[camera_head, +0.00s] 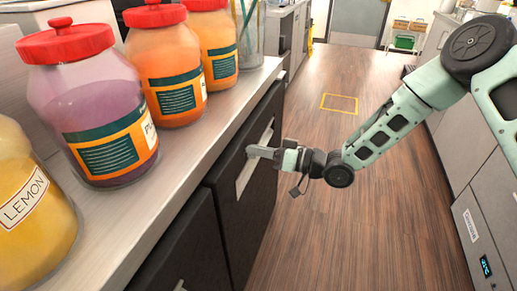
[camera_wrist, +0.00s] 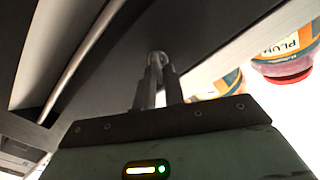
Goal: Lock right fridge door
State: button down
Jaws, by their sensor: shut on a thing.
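The right fridge door (camera_head: 232,205) is a dark panel under the counter, with a pale recessed metal handle (camera_head: 243,178). The door looks closed, nearly flush with its neighbour. My gripper (camera_head: 256,152) reaches in from the right, with its fingertips at the upper part of this door. In the wrist view my gripper (camera_wrist: 157,80) has its fingers close together on a small rounded metal lock piece (camera_wrist: 157,55) on the dark front. The fingers partly hide this piece, and its turned position cannot be told. The long handle strip (camera_wrist: 90,45) runs beside the fingers.
Another dark fridge door (camera_head: 185,252) stands nearer on the left. The counter (camera_head: 185,150) above holds jars with red lids, including a plum-coloured jar (camera_head: 100,110) and a yellow lemon jar (camera_head: 30,205). The wooden floor (camera_head: 330,235) is clear; grey cabinets (camera_head: 488,225) stand right.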

jog(key=m, duration=0.8)
jog(key=f+m+p, duration=0.1)
jog(key=m, duration=0.3)
jog(key=shift+w+d, duration=0.15)
jog(key=shift+w, duration=0.2)
dwell(0.4)
jog(key=c, duration=1.6)
grip_release()
jog(key=b+v, duration=0.1)
jog(key=v, duration=1.6)
jog(key=shift+d, duration=0.15)
jog(key=shift+s, duration=0.1)
